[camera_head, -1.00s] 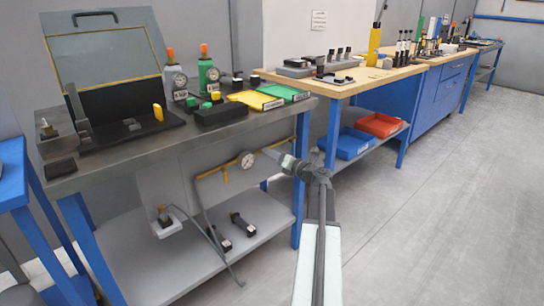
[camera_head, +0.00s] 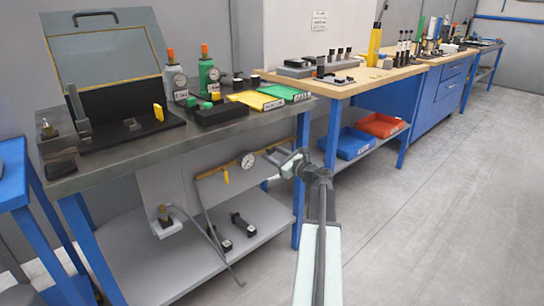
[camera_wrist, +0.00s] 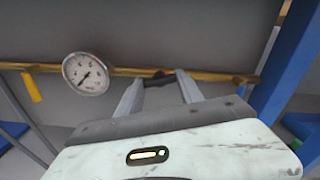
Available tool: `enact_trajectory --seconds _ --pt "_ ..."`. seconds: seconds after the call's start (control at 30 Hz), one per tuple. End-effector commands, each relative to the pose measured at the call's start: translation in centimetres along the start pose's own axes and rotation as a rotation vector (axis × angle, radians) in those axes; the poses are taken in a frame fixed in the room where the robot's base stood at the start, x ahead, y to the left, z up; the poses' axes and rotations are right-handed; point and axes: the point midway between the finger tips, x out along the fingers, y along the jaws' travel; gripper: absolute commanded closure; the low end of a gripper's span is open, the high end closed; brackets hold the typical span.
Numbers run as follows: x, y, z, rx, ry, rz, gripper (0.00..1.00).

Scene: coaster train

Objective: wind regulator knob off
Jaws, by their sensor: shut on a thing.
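A dark regulator knob (camera_wrist: 158,80) sits on the brass pipe (camera_wrist: 215,77) and shows between my fingertips in the wrist view. My gripper (camera_wrist: 160,92) is shut on it, with one finger on each side. In the head view my gripper (camera_head: 277,158) reaches the right part of the pipe, under the grey bench top. The knob itself is hard to make out there. A round white gauge (camera_wrist: 86,73) stands on the pipe to the left of the knob, also seen in the head view as a gauge (camera_head: 248,160).
A yellow lever (camera_wrist: 32,87) hangs from the pipe at the left. A blue bench leg (camera_wrist: 283,80) stands close to the right of my gripper. The grey bench top (camera_head: 150,150) is above, and a lower shelf (camera_head: 180,265) below. The floor at the right is clear.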

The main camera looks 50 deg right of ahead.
Motion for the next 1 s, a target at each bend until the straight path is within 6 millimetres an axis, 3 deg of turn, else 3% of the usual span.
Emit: enact_trajectory --seconds 1.0 --pt "-0.05 -0.07 0.05 -0.963 -0.001 -0.002 0.97"
